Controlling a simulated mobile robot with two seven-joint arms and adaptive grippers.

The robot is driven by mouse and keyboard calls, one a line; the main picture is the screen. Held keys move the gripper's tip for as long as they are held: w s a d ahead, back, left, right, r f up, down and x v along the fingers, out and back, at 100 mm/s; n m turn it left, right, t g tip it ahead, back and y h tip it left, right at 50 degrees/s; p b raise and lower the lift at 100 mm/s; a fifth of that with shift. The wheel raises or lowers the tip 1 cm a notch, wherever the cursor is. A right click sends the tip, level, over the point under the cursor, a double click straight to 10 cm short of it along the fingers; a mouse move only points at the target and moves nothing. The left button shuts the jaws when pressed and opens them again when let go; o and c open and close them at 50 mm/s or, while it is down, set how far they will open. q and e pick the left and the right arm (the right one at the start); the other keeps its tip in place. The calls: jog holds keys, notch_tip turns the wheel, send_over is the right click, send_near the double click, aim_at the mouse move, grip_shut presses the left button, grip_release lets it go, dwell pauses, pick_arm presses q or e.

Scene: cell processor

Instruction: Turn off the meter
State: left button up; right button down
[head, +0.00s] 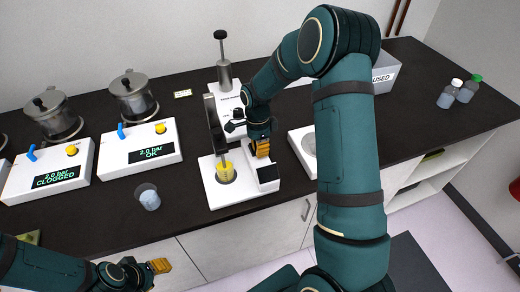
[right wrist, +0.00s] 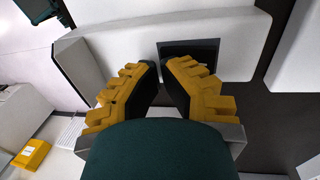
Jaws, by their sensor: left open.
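The meter (head: 214,192) is a white unit with a dark column, on the counter's front middle. A small beaker of yellow liquid (head: 226,173) stands on it, and a dark screen (head: 267,174) is at its right end. The screen shows unlit in the right wrist view (right wrist: 207,49). My right gripper (head: 262,150) points down just behind the screen, its yellow fingertips nearly together with nothing visible between them. Whether they touch the meter is unclear. My left gripper (head: 158,267) is open and empty in front of the counter.
Two white pump units with lit displays, reading CLOGGED (head: 48,178) and OK (head: 142,157), stand at left. A cup (head: 148,198) is near the front edge. A grey USED box (head: 384,76) and two bottles (head: 449,93) are at right.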

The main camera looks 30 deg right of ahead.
jog(key=shift+r+p, duration=0.5)
jog(key=shift+r, duration=0.25)
pick_arm(q)
jog(key=shift+r, duration=0.45)
